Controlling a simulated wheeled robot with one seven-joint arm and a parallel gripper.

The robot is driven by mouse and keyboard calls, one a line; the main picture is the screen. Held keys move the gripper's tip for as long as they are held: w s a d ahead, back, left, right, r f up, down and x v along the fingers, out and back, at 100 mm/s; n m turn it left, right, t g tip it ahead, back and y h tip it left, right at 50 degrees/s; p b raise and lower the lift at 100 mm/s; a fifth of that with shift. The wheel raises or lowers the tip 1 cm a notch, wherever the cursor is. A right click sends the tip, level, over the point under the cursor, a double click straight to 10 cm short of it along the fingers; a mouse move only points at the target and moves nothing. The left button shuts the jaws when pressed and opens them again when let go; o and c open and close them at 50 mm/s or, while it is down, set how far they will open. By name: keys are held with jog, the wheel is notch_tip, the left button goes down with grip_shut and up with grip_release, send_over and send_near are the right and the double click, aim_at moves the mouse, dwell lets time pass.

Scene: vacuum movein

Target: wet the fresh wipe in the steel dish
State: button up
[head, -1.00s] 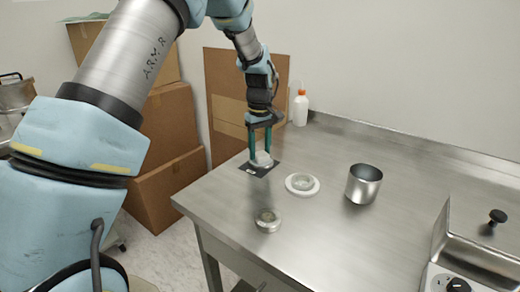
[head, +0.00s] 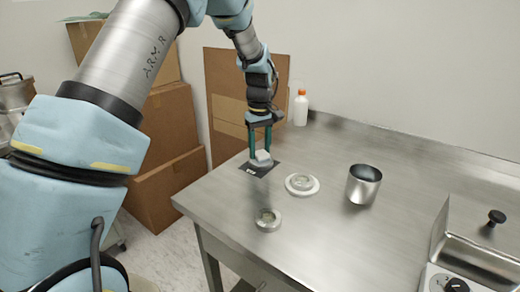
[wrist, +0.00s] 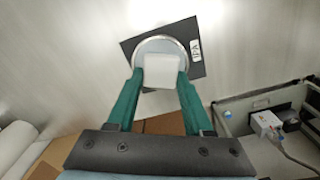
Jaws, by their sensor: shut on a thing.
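My gripper (head: 261,152) is shut on a white folded wipe (head: 263,156) at the far left corner of the steel bench. The wipe also shows as a pale square between the green fingertips in the wrist view (wrist: 162,71). Right below it is the round steel dish (wrist: 146,43), mostly covered by the wipe and fingers. The dish stands on a dark square mat (head: 257,171) with a label reading IPA (wrist: 196,50). I cannot tell whether the wipe touches the inside of the dish.
A white round holder (head: 302,185), a small round metal piece (head: 268,220) and a steel cup (head: 363,185) stand to the right and front. An orange-capped bottle (head: 300,108) stands at the back. A knobbed machine (head: 470,268) fills the right front. Cardboard boxes (head: 167,185) stand left of the bench.

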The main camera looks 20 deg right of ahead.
aim_at(260, 152)
jog(key=shift+r+p, duration=2.15)
jog(key=shift+r, duration=1.05)
